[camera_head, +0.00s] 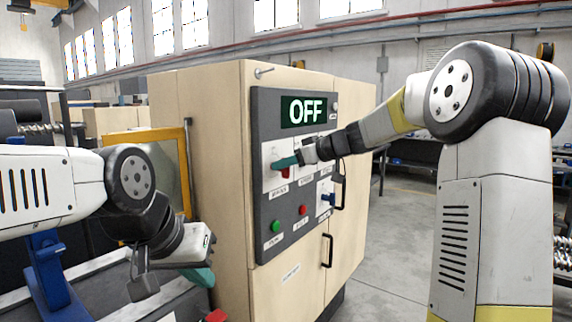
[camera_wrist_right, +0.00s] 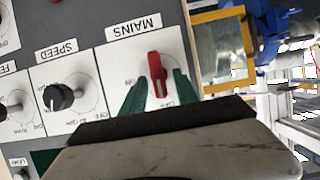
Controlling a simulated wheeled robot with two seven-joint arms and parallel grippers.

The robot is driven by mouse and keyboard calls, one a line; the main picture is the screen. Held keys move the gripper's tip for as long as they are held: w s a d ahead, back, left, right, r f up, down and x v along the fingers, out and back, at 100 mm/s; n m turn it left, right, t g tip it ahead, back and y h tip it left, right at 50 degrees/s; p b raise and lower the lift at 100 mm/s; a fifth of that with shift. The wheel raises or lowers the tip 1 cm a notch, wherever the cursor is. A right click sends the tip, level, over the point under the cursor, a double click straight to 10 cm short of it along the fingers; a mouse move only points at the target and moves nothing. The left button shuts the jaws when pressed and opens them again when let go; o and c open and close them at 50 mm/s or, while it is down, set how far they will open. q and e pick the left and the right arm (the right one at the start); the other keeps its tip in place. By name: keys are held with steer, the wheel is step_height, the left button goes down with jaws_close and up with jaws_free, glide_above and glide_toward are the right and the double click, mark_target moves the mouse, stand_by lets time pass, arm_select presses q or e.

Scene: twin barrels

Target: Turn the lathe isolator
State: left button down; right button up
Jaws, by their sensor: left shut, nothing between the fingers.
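The lathe isolator is a red handle on a white plate marked MAINS (camera_wrist_right: 157,74), seen in the right wrist view. A bit of its red shows in the head view (camera_head: 286,174), mostly hidden by my right gripper. The handle runs nearly up and down in the wrist picture. My right gripper (camera_wrist_right: 160,92) is open, with one green finger on each side of the handle and a visible gap to each. In the head view my right gripper (camera_head: 287,162) is at the panel. My left gripper (camera_head: 202,275) is shut and empty at the lower left, away from the panel.
The grey panel (camera_head: 262,235) on the wooden cabinet (camera_head: 220,130) has a display (camera_head: 304,111) reading OFF. A black SPEED knob (camera_wrist_right: 60,97) is beside the isolator. Green (camera_head: 276,227) and red (camera_head: 302,210) buttons are lower. A black door handle (camera_head: 327,251) sticks out below.

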steer(key=shift+c, duration=0.3)
jaws_close()
steer(key=m, duration=0.1)
steer(key=g, duration=0.1)
steer(key=m+y, duration=0.1)
steer(key=shift+w+d+m+g, duration=0.25)
steer(key=shift+m+g, duration=0.05)
steer(key=shift+w+d+f+m+g+y, duration=0.1)
steer(key=shift+f+m+g+y, duration=0.2)
steer(key=shift+m+y, duration=1.1)
steer(key=shift+w+d+f+m+g+y, duration=0.15)
steer(key=shift+f+m+g+y, duration=0.2)
steer(key=shift+m, duration=1.9)
steer(key=shift+w+d+f+m+g+y, duration=0.15)
steer(key=shift+m+g+y, duration=0.2)
steer(key=shift+m+y, duration=1.05)
steer(key=shift+a+m+h, duration=0.1)
steer(key=shift+m+h, duration=0.35)
steer(key=shift+m, duration=0.1)
